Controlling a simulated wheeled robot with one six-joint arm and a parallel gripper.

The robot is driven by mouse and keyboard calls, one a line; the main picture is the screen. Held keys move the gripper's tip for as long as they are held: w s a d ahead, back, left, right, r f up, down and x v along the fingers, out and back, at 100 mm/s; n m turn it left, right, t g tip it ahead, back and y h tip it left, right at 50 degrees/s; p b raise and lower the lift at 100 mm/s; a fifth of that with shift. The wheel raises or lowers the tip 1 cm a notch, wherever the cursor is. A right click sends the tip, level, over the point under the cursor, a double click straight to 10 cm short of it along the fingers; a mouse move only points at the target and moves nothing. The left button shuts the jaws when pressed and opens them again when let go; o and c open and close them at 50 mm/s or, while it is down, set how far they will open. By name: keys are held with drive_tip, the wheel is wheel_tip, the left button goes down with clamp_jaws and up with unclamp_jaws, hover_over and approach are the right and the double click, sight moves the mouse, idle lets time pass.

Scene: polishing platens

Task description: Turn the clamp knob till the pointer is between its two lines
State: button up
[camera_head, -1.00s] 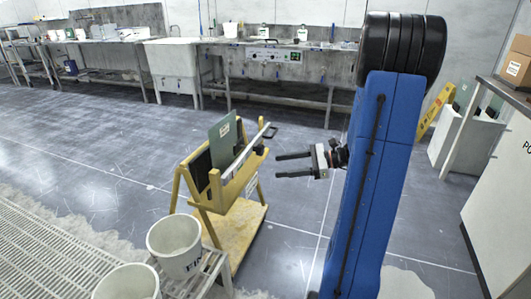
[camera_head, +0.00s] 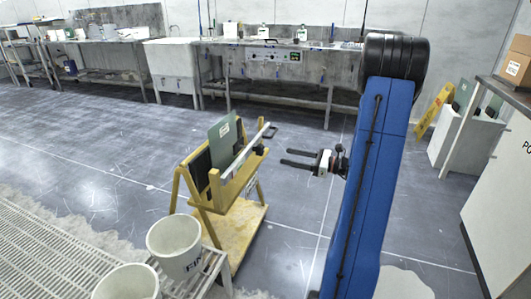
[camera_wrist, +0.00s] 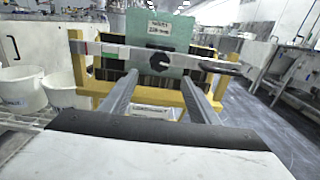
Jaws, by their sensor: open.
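A black clamp knob (camera_wrist: 160,62) sits on the front of a pale bar (camera_wrist: 116,50) in the wrist view, before a green labelled plate (camera_wrist: 158,33). The bar has small coloured marks near its left end; I cannot make out the pointer or its two lines. In the head view the bar (camera_head: 246,150) lies across the yellow stand (camera_head: 212,196). My gripper (camera_head: 287,158) is open and empty, to the right of the stand and apart from it. In the wrist view its two fingers (camera_wrist: 160,79) point towards the knob, one on each side below it.
A dark ring-shaped part (camera_wrist: 218,67) is right of the knob. White buckets (camera_head: 175,247) stand on a grated platform (camera_head: 60,245) at the front left. Workbenches (camera_head: 275,70) line the back wall. A yellow floor sign (camera_head: 433,112) stands at right. Floor between is clear.

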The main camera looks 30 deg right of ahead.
sight(263, 151)
drive_tip(key=x, duration=1.1)
drive_tip(key=shift+a, duration=0.1)
drive_tip(key=c, duration=1.1)
